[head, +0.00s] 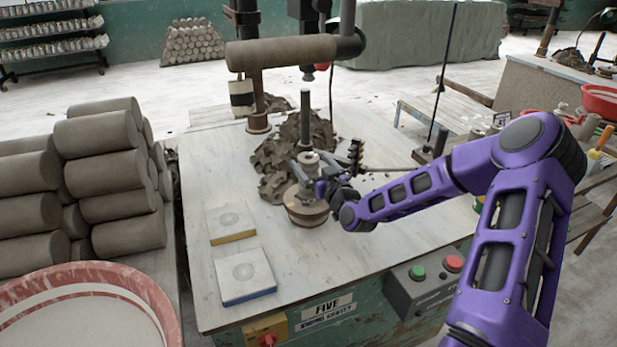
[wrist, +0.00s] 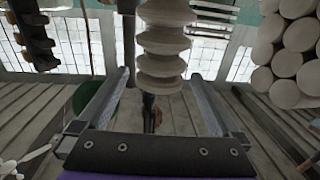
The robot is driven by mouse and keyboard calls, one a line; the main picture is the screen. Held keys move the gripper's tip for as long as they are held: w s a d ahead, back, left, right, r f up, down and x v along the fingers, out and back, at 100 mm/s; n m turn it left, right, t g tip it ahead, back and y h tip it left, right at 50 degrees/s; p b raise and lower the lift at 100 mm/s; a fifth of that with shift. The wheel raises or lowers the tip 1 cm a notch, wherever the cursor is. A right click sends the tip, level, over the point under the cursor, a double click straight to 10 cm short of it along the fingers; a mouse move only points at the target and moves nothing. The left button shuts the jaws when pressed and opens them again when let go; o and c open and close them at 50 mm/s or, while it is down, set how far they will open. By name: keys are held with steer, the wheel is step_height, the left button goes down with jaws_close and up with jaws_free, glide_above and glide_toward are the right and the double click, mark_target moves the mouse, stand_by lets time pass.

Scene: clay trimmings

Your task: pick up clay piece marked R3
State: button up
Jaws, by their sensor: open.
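A pale ribbed clay piece (wrist: 163,45) stands out between and beyond the fingers in the wrist view; no R3 mark can be read on it. In the head view a small grey piece (head: 308,160) stands over a round wooden block (head: 306,212) at the middle of the worktable, partly hidden by my gripper. My gripper (head: 312,178) reaches in from the right, beside this piece. Its two fingers (wrist: 160,78) are open, one on each side of the ribbed piece, with gaps visible. I cannot tell whether they touch it.
Heaped clay trimmings (head: 285,165) lie right behind the block. A vertical rod (head: 305,115) and a horizontal clay cylinder (head: 280,51) on the machine stand above. Two square plates (head: 246,275) lie front left. Clay logs (head: 105,175) are stacked left. A button box (head: 425,285) is front right.

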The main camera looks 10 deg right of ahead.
steer(key=shift+x, duration=1.15)
jaws_close()
